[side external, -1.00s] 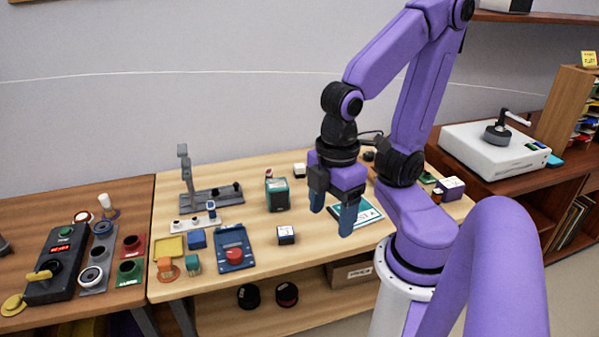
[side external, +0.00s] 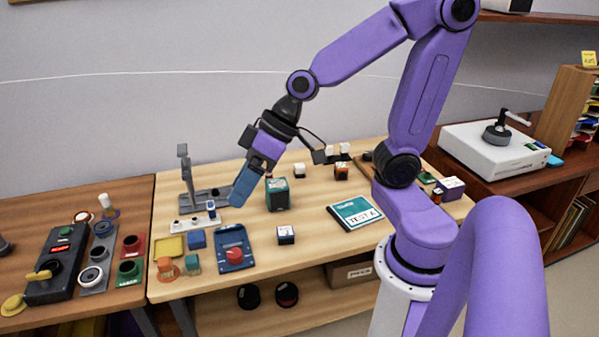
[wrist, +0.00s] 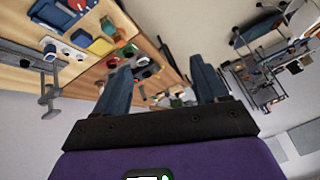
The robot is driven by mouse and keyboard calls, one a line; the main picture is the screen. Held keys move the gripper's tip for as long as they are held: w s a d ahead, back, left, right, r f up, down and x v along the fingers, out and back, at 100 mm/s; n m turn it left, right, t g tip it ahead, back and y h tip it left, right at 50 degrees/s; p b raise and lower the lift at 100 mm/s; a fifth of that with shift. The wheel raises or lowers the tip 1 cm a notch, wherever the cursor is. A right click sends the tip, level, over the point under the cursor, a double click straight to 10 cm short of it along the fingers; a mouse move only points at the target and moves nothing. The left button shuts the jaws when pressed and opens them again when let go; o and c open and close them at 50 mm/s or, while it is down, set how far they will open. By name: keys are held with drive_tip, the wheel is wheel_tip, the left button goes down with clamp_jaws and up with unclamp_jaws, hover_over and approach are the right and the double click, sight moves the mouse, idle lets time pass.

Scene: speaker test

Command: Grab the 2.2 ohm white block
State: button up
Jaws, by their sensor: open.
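Several small white-topped blocks stand on the light wood table. One block (side external: 286,235) is near the front edge, another (side external: 299,170) is farther back, and a pair (side external: 329,150) (side external: 345,148) is at the back right. Their labels are too small to read, so I cannot tell which is 2.2 ohm. My gripper (side external: 240,196) is tilted down to the left above the table, left of the teal box. In the wrist view my gripper (wrist: 158,70) has its two blue fingers apart with nothing between them.
A teal box (side external: 278,194) and a grey stand (side external: 187,175) are near my gripper. A blue tray with a red knob (side external: 234,247), a TEST book (side external: 354,212) and an orange-sided block (side external: 341,171) are around. The table's front middle is mostly clear.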

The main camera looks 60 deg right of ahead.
drive_tip(key=w+d+m+t+h, duration=0.35)
drive_tip(key=w+d, duration=0.25)
drive_tip(key=d, duration=0.2)
drive_tip(key=w+d+m+t+h, duration=0.25)
drive_tip(key=w+d+m, duration=0.25)
drive_tip(key=w+d, duration=0.3)
drive_tip(key=s+d+m+g+h, duration=0.25)
drive_tip(key=d+m+h, duration=0.2)
drive_tip(key=d, duration=0.65)
drive_tip(key=s+d+m+g+h, duration=0.1)
drive_tip(key=s+d+m+h, duration=0.3)
drive_tip(key=d, duration=0.7)
drive_tip(key=h, duration=0.1)
approach(299, 167)
drive_tip(key=shift+n, duration=0.3)
drive_tip(key=x, duration=0.5)
drive_tip(key=shift+w+d+f, duration=0.15)
drive_tip(key=shift+d+f, duration=0.05)
drive_tip(key=shift+f, duration=0.1)
drive_tip(key=shift+x, duration=2.8)
drive_tip(key=shift+d+r, duration=0.15)
drive_tip(key=c, duration=1.1)
